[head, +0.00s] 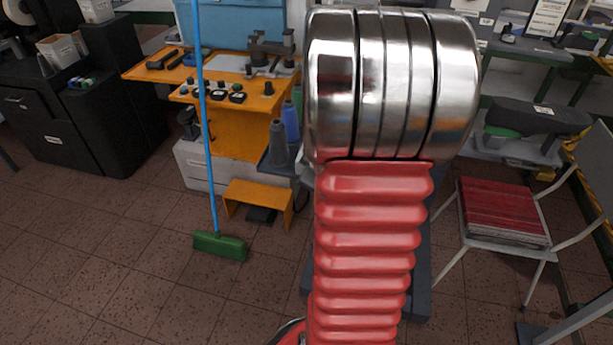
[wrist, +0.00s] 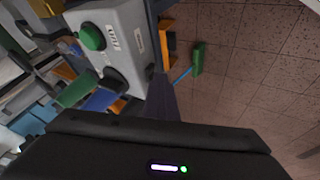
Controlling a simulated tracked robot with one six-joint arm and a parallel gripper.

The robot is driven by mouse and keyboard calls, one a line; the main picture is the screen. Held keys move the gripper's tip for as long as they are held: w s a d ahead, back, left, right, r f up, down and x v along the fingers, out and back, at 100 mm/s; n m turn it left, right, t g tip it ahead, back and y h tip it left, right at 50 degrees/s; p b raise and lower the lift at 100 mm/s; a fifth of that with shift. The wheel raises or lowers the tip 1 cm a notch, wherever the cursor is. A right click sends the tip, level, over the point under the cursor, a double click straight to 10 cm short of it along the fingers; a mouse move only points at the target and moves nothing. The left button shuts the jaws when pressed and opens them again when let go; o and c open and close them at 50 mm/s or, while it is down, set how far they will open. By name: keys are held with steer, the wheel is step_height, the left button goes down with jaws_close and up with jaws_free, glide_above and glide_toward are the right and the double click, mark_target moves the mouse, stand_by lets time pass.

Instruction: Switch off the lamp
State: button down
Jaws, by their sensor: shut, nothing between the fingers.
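I cannot make out a lamp in either view. In the wrist view, a grey control box (wrist: 128,20) with a large green button (wrist: 91,37), a label and a dark round part fills the upper left. My gripper (wrist: 159,78) is shut and empty, its dark fingers pointing up the picture. Its tip shows just below and right of the box; I cannot tell whether they touch. In the head view, my arm covers the middle and hides my gripper.
A green broom (head: 220,245) with a blue handle stands before an orange bench (head: 150,73) with controls. A chair (head: 547,254) holding a red stack stands at right. A black cabinet (head: 60,135) is at left. Tiled floor (head: 110,270) is open at lower left.

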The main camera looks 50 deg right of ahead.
steer(key=shift+w+d+r, duration=0.15)
steer(key=shift+w+d, duration=0.05)
steer(key=shift+w+a, duration=0.5)
steer(key=shift+a, duration=0.05)
stand_by(0.3)
steer(key=shift+a, duration=0.15)
steer(key=s+a+r, duration=0.6)
steer(key=r, duration=0.1)
steer(key=shift+s+a+r, duration=0.15)
steer(key=shift+a+r, duration=0.2)
steer(key=shift+a, duration=0.05)
stand_by(1.3)
stand_by(0.4)
